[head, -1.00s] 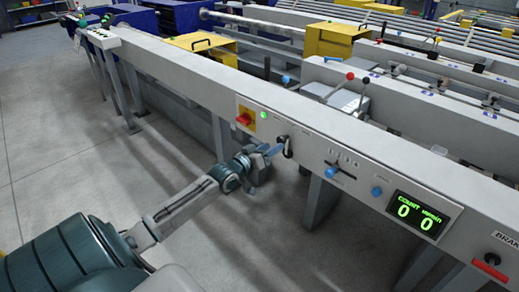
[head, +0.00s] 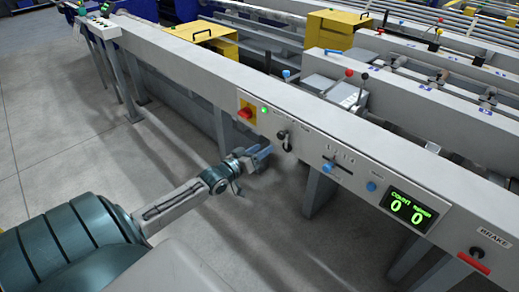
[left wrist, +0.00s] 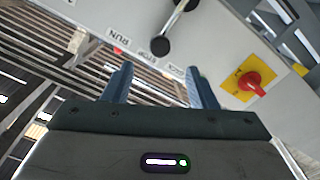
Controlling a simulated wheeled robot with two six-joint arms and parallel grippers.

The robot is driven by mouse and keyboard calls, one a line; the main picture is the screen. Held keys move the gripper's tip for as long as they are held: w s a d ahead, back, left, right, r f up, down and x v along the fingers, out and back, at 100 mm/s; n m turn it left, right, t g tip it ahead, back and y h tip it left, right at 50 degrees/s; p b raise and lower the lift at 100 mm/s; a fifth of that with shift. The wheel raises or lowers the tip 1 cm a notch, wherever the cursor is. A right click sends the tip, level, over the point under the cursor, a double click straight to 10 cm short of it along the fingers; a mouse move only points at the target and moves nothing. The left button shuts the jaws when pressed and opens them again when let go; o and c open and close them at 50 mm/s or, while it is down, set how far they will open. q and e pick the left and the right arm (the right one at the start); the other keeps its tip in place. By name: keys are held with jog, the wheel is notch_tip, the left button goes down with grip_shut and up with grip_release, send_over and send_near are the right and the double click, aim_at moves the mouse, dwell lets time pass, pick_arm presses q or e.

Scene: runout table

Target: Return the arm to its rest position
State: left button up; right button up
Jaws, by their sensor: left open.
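My left gripper (head: 258,157) is in front of the panel of the grey runout table (head: 190,74), at the middle of the head view. In the left wrist view its two blue fingers (left wrist: 155,88) stand apart with nothing between them. A black-knobbed lever (head: 284,137) on the panel is just right of the gripper and apart from it. The lever also shows beyond the fingers in the left wrist view (left wrist: 160,45), beside the word RUN. My right gripper is not in view.
A red rotary switch on a yellow plate (head: 246,112) sits left of the lever. A blue slider knob (head: 328,167), a blue button (head: 371,186), a green counter display (head: 410,211) and a red brake handle (head: 474,262) are to the right. Open floor (head: 60,140) lies left of the table.

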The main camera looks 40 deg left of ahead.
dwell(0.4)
